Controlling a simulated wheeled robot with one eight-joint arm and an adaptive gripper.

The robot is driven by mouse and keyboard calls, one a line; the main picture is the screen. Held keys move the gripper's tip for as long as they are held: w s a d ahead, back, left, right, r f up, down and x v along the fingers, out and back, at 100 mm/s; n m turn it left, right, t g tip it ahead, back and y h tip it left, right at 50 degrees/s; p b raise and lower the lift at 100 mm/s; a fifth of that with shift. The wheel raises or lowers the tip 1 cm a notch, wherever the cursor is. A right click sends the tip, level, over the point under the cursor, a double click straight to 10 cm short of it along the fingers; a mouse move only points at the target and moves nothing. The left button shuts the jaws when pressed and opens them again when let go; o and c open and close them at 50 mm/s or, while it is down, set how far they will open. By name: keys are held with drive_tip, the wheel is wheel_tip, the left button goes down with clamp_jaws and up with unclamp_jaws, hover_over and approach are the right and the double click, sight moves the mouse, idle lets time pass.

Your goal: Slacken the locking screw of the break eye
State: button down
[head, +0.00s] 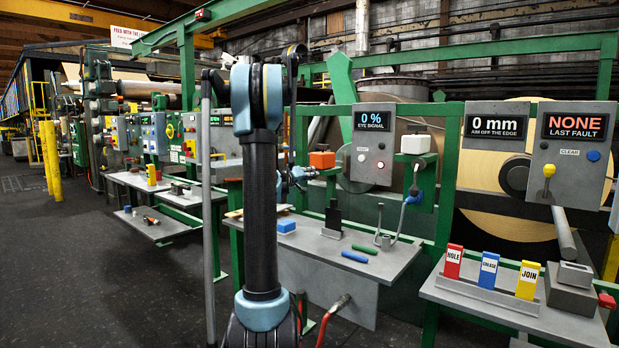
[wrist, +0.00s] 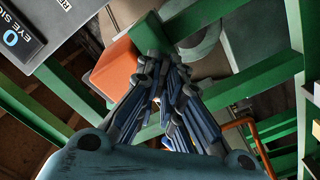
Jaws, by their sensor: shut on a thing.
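An orange box-shaped eye (head: 322,160) sits on a green bracket on the machine frame, below and left of the eye signal display (head: 375,117), which reads 0 %. In the wrist view the orange box (wrist: 116,66) is just left of my fingertips. My gripper (head: 298,178) is beside and slightly below the box.
A white box-shaped head (head: 414,143) with a blue knob (head: 413,196) stands to the right. The grey shelf (head: 330,256) below carries a blue block and green and blue rods. Green beams (wrist: 225,95) are close around the gripper.

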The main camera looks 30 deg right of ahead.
drive_tip(key=m, duration=1.2)
drive_tip(key=shift+s+m, duration=0.15)
drive_tip(key=shift+m, duration=0.25)
idle(0.3)
drive_tip(key=c, duration=1.8)
unclamp_jaws()
drive_tip(key=shift+o, duration=0.2)
drive_tip(key=v, duration=1.2)
drive_tip(key=shift+f, duration=0.1)
